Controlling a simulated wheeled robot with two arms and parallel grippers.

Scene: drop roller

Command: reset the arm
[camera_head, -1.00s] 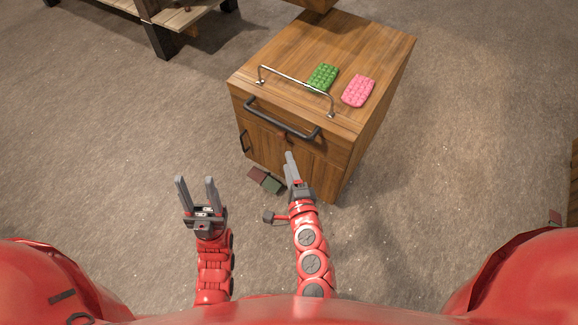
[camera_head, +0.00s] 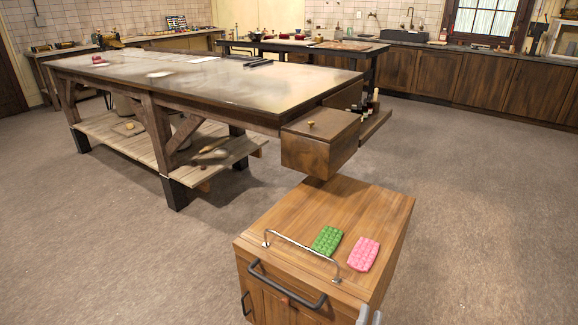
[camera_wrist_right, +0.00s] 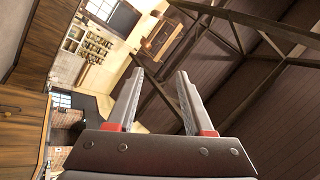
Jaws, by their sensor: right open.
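My right gripper shows in the right wrist view (camera_wrist_right: 160,74) with its two grey fingers spread apart and nothing between them. Behind the fingers are ceiling beams, a wall and shelving, tilted in the picture. In the head view only the grey fingertips (camera_head: 369,316) show at the bottom edge, in front of the wooden cabinet (camera_head: 372,212). My left gripper is out of view.
A green block-like bar (camera_head: 327,241) and a pink one (camera_head: 363,254) lie on the cabinet top beside a metal rail. Floor is clear to the right.

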